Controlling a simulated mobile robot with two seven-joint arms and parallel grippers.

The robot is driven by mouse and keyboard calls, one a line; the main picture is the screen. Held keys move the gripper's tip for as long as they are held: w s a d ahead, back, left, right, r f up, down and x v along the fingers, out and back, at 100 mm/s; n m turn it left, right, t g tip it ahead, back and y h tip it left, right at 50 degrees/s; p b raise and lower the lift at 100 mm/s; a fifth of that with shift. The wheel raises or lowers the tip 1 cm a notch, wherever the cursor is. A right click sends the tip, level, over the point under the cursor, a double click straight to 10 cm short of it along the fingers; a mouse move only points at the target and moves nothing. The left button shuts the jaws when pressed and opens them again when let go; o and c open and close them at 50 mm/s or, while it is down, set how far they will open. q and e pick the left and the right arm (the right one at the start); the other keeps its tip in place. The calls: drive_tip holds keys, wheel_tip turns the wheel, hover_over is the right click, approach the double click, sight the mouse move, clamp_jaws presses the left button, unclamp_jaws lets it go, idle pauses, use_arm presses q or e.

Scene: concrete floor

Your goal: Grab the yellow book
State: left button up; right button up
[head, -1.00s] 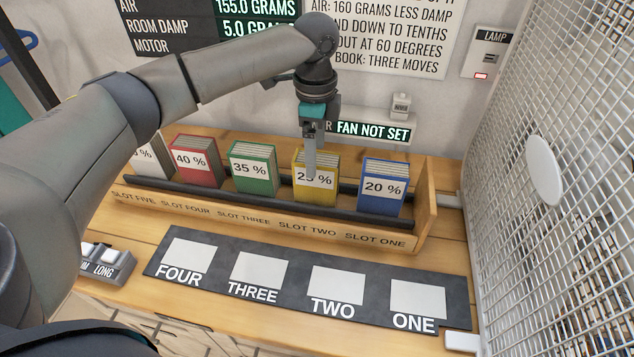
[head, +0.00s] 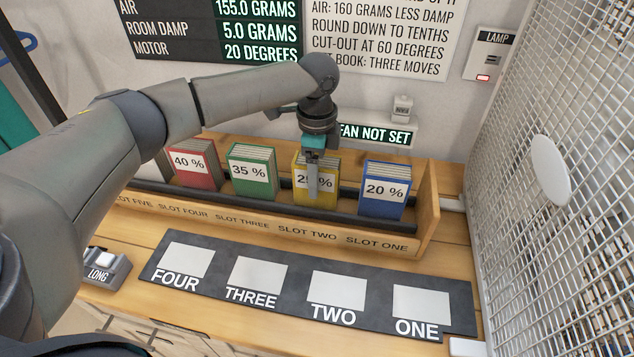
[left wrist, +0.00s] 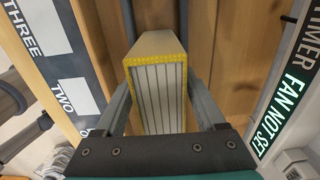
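The yellow book (head: 328,196), labelled 25 %, stands upright in the wooden rack (head: 428,215) above SLOT TWO, between the green and blue books. My left gripper (head: 313,190) points down over it, one finger in front of its label. In the left wrist view the yellow book (left wrist: 158,90) lies between the two open fingers (left wrist: 158,100), one on each side. I cannot tell whether either finger touches it. My right gripper is not in view.
The blue book (head: 384,190) stands close on the right, the green book (head: 252,171) and red book (head: 191,165) on the left. A dark mat (head: 460,300) with marked places lies in front. A white mesh panel (head: 560,110) bounds the right side.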

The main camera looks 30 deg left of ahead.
use_arm(q)
clamp_jaws()
idle(0.3)
drive_tip(key=shift+r, duration=0.1)
